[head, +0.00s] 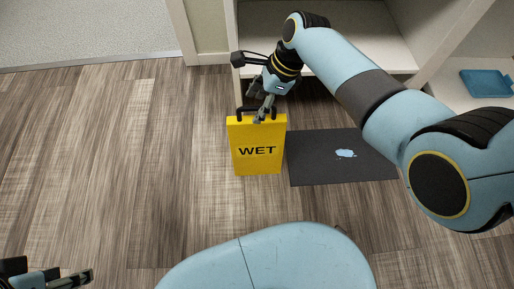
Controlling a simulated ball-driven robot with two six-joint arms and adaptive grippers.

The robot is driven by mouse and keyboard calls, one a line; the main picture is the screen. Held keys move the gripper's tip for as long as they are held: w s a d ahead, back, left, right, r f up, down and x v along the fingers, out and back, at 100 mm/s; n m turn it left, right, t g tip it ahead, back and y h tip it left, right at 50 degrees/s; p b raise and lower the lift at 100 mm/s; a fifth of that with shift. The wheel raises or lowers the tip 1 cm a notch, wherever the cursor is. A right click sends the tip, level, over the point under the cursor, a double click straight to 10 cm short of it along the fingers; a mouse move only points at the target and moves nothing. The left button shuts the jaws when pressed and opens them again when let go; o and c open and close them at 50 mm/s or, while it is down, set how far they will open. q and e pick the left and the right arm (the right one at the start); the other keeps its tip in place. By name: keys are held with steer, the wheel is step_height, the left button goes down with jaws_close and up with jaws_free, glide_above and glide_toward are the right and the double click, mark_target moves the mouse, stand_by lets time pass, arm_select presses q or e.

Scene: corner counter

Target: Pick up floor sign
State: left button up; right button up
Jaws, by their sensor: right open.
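The yellow floor sign (257,160) marked "WET" stands on the wood floor in the middle of the head view, with a dark handle (241,111) on its top edge. My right gripper (263,112) is open at the top of the sign, with its fingers over the handle. I cannot tell whether the fingers touch the handle, and they hide part of it. My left gripper (68,277) is at the bottom left corner, partly cut off, away from the sign. Whether it is open or shut is unclear.
A dark mat (335,171) with a light blue patch (345,153) lies right of the sign. An open white shelf unit (355,30) stands behind, with a blue tray (487,83) at right. The wood floor (130,150) on the left is clear.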

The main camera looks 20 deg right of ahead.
mark_target(250, 119)
steer(key=shift+a+f, duration=0.25)
steer(key=shift+f, duration=0.35)
steer(key=f+b, duration=0.2)
steer(key=shift+a+f+b, duration=0.2)
steer(key=shift+f+b, duration=0.05)
steer(key=shift+b, duration=0.05)
steer(key=shift+b+x, duration=0.65)
steer(key=shift+x, duration=0.15)
steer(key=shift+w+a+f+b, duration=0.15)
steer(key=shift+a+f+b, duration=0.05)
steer(key=shift+f+b, duration=0.1)
arm_select(q)
steer(key=w+t, duration=0.2)
steer(key=w+d+t, duration=0.1)
steer(key=w, duration=0.1)
steer(key=shift+d+f+t+h, duration=0.1)
steer(key=shift+f+t+h, duration=0.2)
steer(key=shift+f+t, duration=0.1)
arm_select(e)
jaws_close()
